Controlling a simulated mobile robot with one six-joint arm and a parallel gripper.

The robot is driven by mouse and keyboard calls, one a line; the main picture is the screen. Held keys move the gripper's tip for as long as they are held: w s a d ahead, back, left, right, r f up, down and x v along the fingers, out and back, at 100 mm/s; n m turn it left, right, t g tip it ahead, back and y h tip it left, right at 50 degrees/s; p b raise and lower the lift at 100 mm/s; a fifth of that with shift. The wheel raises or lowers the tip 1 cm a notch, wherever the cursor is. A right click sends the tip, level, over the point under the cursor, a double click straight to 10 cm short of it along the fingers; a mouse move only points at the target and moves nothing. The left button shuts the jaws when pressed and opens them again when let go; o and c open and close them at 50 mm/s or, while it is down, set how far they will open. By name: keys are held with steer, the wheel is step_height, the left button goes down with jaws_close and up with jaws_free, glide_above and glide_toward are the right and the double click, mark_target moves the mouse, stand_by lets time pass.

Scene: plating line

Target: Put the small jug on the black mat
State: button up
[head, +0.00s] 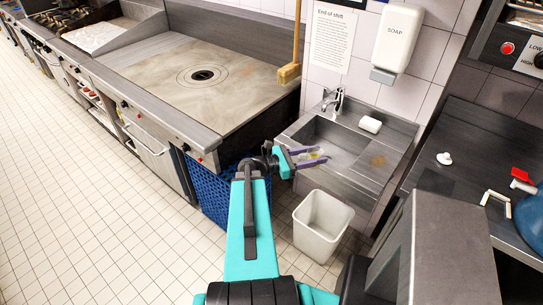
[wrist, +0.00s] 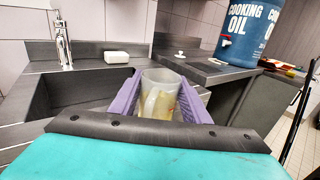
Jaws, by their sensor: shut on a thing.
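The small jug (wrist: 158,98) is see-through with a yellowish tint and a handle facing the wrist camera. My gripper (wrist: 160,90) is shut on it, with a purple finger on each side. In the head view my gripper (head: 318,158) is over the left part of the sink, and the jug (head: 315,155) shows only as a small pale yellow patch between the fingers.
The steel sink (head: 290,132) has a tap (head: 336,100) and a white soap bar (head: 370,124). A white bin (head: 322,226) and a blue crate (head: 218,190) stand below. The dark counter (head: 460,140) at right carries small items and a blue oil container (wrist: 243,35).

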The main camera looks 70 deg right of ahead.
steer(key=w+a+n+t+h+b, duration=0.1)
steer(key=w+a+n+t+h, duration=0.15)
steer(key=w, duration=0.95)
steer(key=w+a+n+t+h+b, duration=0.2)
steer(key=w+a+t+h, duration=0.1)
steer(key=w, duration=0.9)
steer(key=w+a+n+t+h+b, duration=0.25)
steer(key=w+a+n+t, duration=0.35)
steer(key=w+a, duration=1.1)
steer(key=w+a+n+t+y+b, duration=0.3)
steer(key=w+a+t, duration=0.6)
steer(key=w+a, duration=0.7)
steer(key=w+a+f+n+t+y+b, duration=0.1)
steer(key=a+n+t, duration=0.3)
steer(key=a, duration=1.8)
steer(key=shift+w+a+n+t+y+b, duration=0.3)
steer(key=shift+a+n+t+b, duration=0.05)
steer(key=shift+t+b, duration=0.15)
steer(key=shift+s, duration=0.2)
